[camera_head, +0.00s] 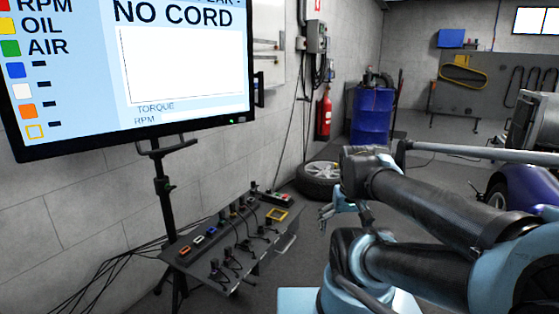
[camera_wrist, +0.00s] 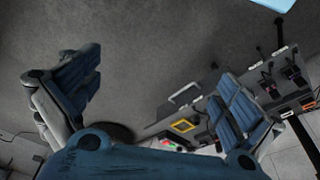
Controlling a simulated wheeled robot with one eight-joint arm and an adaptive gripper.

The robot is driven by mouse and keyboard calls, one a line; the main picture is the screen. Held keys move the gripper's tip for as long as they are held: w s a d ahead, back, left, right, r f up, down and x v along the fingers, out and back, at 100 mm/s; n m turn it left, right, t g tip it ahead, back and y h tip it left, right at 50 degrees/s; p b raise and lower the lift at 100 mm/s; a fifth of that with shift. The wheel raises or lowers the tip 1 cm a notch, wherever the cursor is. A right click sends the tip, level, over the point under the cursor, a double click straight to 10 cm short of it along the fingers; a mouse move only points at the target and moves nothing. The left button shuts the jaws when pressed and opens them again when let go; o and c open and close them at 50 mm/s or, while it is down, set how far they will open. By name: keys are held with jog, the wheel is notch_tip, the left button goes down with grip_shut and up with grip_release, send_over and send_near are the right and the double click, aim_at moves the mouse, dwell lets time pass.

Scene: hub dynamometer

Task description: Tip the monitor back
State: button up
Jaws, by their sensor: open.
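The monitor (camera_head: 130,65) is a large black-framed screen at the upper left of the head view, cut off by the top and left edges. It shows "NO CORD", a blank white plot and coloured RPM, OIL and AIR labels. It is mounted on a black stand (camera_head: 164,187). My gripper (camera_head: 346,216) is right of and below the monitor, well apart from it. In the wrist view my gripper (camera_wrist: 165,95) shows its two blue padded fingers spread wide with nothing between them. The monitor is not seen in the wrist view.
A grey panel (camera_head: 208,272) with cords and coloured sockets sits below the monitor. Its handle (camera_wrist: 184,92) shows between the fingers in the wrist view. A tyre (camera_head: 318,180), a red extinguisher (camera_head: 324,115) and a blue drum (camera_head: 371,118) stand behind. A blue car (camera_head: 528,190) is at right.

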jog(key=shift+s+f, duration=0.15)
jog(key=shift+s, duration=0.2)
jog(key=c, duration=1.4)
jog(key=shift+w+r, duration=0.3)
jog(key=c, duration=0.3)
jog(key=w+a+r+n+t+h, duration=0.1)
jog(key=w+a+r+n+h, duration=0.25)
jog(key=w, duration=0.35)
jog(key=w+a+r+n+t+h, duration=0.1)
jog(key=w+a+r+n+h, duration=0.15)
jog(key=w+r, duration=0.35)
jog(key=w+a+r+n+t, duration=0.2)
jog(key=w+a, duration=0.3)
jog(key=a, duration=0.3)
jog(key=w+a+r+n+t, duration=0.2)
jog(key=w+a+r+t, duration=0.15)
jog(key=a, duration=0.55)
jog(key=n+t+y, duration=0.4)
jog(key=n+t, duration=0.1)
jog(key=t, duration=0.5)
send_near(162, 151)
jog(key=shift+g, duration=0.35)
jog(key=w, duration=0.3)
jog(key=w+r, duration=0.1)
jog(key=w, duration=0.3)
jog(key=w+d, duration=0.1)
jog(key=w, duration=0.2)
jog(key=shift+w+r, duration=0.35)
